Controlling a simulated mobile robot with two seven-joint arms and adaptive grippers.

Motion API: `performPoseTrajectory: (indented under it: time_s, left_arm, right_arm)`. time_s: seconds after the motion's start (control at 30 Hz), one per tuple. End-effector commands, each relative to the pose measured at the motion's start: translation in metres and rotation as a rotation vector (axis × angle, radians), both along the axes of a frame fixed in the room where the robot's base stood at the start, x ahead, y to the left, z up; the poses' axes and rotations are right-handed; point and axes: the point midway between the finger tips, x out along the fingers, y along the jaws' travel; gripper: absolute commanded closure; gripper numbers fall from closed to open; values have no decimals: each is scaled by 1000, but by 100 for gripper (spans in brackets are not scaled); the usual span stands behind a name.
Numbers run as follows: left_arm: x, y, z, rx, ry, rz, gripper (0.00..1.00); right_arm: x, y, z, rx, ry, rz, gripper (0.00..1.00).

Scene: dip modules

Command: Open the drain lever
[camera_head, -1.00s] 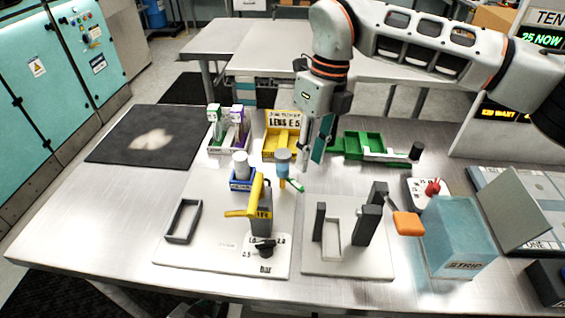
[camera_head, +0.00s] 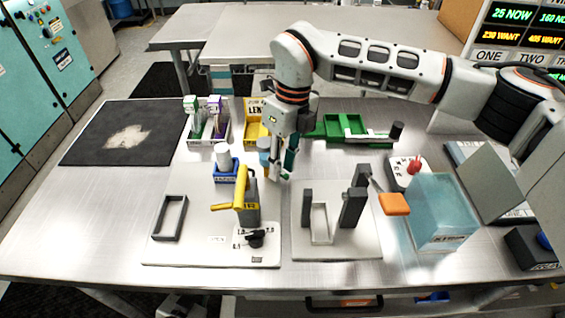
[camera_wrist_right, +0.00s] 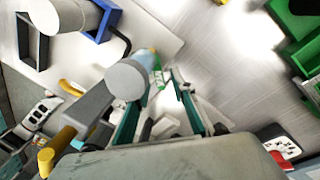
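A small green lever (camera_wrist_right: 160,76) shows in the right wrist view beside a pale blue cylinder with a grey cap (camera_wrist_right: 128,78); I take it for the drain lever. In the head view the cylinder (camera_head: 264,145) is partly behind my right gripper (camera_head: 286,176), and the lever cannot be made out there. My right gripper also shows in the right wrist view (camera_wrist_right: 160,88). Its two teal fingers are apart, with the green lever near the gap between their tips; I cannot tell whether they touch it. My left gripper is not in view.
A yellow-handled device (camera_head: 240,190) stands front left of the gripper. A white plate with dark posts (camera_head: 303,240) and a clear blue box (camera_head: 440,215) stand to its right. A blue holder (camera_head: 226,172), yellow bin (camera_head: 253,128) and green tray (camera_head: 345,128) are close by.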

Motion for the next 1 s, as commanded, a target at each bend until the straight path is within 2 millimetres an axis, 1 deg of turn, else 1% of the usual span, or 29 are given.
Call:
performPoseTrajectory:
  time_s: [0.2, 0.23, 0.27, 0.3, 0.33, 0.73, 1.0]
  left_arm:
    - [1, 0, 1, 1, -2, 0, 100]
    - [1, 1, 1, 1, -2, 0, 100]
    - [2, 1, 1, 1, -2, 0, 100]
    - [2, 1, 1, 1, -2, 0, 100]
    - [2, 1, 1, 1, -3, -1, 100]
    - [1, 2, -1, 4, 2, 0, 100]
    - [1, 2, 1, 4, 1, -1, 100]
  right_arm:
    - [0, 0, -1, 0, 0, 0, 75]
    - [0, 0, 0, 0, 0, 0, 78]
    - [0, 0, 0, 0, 0, 0, 86]
    - [0, 0, 0, 0, 0, 0, 96]
    - [0, 0, 0, 0, 0, 0, 100]
    - [2, -1, 0, -1, 0, 35, 100]
    - [8, -2, 1, -3, -2, 191, 100]
